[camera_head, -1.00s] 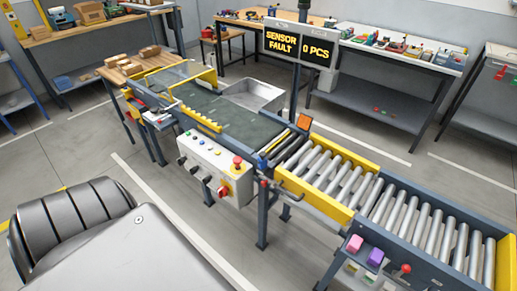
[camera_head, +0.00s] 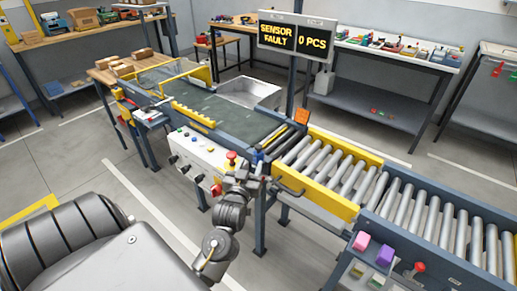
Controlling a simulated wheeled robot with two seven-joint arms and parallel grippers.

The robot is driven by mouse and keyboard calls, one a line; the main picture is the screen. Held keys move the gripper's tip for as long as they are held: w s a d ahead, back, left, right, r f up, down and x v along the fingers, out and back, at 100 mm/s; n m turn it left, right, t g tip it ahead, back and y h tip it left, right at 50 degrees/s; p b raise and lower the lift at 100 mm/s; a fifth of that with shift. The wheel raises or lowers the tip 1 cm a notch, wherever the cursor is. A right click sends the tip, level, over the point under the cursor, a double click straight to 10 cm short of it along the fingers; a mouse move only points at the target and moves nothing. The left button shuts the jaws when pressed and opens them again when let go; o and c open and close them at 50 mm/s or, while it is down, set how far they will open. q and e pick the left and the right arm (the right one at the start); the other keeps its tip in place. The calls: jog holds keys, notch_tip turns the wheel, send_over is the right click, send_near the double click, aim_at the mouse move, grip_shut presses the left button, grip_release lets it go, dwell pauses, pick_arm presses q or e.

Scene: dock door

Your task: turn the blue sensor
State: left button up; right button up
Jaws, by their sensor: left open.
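The blue sensor appears to be the small blue piece (camera_head: 259,157) at the near edge of the conveyor, where the dark belt (camera_head: 222,122) meets the rollers. It is too small to tell which way it faces. My left gripper (camera_head: 256,178) is open, just below and in front of it, beside the control box's red button. I cannot tell whether it touches anything. The gripper and wrist hide part of the conveyor's side. The display (camera_head: 296,37) reads "SENSOR FAULT" and "0 PCS". My right gripper is out of view.
The white control box (camera_head: 197,157) with knobs and a red button (camera_head: 231,158) is left of my gripper. A dark bent handle (camera_head: 290,187) is close on its right. An orange reflector (camera_head: 301,116) stands across the belt. Yellow-railed rollers (camera_head: 322,165) run right.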

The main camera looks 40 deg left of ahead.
aim_at(259, 146)
pick_arm(q)
jog(key=p+x, duration=0.1)
jog(key=x, duration=0.8)
jog(key=shift+w, duration=0.15)
jog(key=shift+w+a+f, duration=0.1)
jog(key=shift+w+a, duration=0.2)
jog(key=shift+w, duration=0.35)
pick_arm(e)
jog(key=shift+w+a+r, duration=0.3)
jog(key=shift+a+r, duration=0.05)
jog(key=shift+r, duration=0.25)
pick_arm(q)
jog(key=shift+c, duration=0.4)
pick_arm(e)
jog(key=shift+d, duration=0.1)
pick_arm(q)
jog(key=c, duration=0.9)
jog(key=shift+o, duration=0.2)
jog(key=shift+w+r+n+g+y+p, duration=0.1)
jog(key=shift+r+n+g+y+p, duration=0.1)
jog(key=shift+n+g+y+p, duration=0.8)
jog(key=n+g+y, duration=0.1)
jog(key=n+y, duration=0.1)
jog(key=y, duration=0.1)
jog(key=shift+f+g, duration=0.15)
jog(key=shift+g, duration=0.25)
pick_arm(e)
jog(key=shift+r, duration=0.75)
